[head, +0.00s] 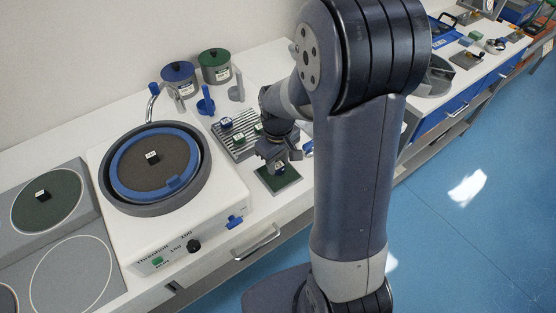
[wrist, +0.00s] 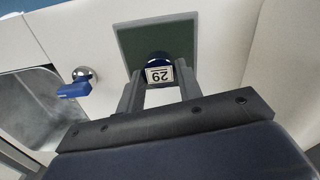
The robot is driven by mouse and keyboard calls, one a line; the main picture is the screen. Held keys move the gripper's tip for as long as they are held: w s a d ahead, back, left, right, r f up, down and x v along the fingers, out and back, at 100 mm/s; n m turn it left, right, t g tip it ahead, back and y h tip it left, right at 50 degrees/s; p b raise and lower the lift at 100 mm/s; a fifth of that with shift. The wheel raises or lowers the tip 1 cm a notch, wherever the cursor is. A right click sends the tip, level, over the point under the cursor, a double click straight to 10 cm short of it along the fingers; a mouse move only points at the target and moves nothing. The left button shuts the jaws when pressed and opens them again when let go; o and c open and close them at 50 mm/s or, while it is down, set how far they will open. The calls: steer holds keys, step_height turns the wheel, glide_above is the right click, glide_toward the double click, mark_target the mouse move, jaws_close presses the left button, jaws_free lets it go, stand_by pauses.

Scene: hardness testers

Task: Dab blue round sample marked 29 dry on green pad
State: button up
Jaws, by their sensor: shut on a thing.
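My gripper (wrist: 160,90) is shut on the blue round sample (wrist: 158,61), whose white label reads 29 upside down in the wrist view. The sample is between the two fingertips, over the green pad (wrist: 180,37). I cannot tell whether its underside touches the pad. In the head view my gripper (head: 273,165) is above the green pad (head: 287,184), which has a grey border and lies near the bench's front edge. The sample is not clearly visible in the head view.
A grey slotted rack (head: 233,149) with small labelled samples stands behind the pad. A round polishing machine (head: 150,205) stands to the left. Blue (head: 179,79) and green (head: 214,66) lidded jars stand at the back. A blue-handled tap (wrist: 75,89) shows in the wrist view.

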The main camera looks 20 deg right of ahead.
mark_target(278, 165)
steer(key=shift+f+b, duration=0.5)
steer(key=shift+f, duration=0.15)
stand_by(0.8)
steer(key=shift+r, duration=0.1)
stand_by(2.9)
steer(key=shift+r+p, duration=2.95)
steer(key=shift+r, duration=0.5)
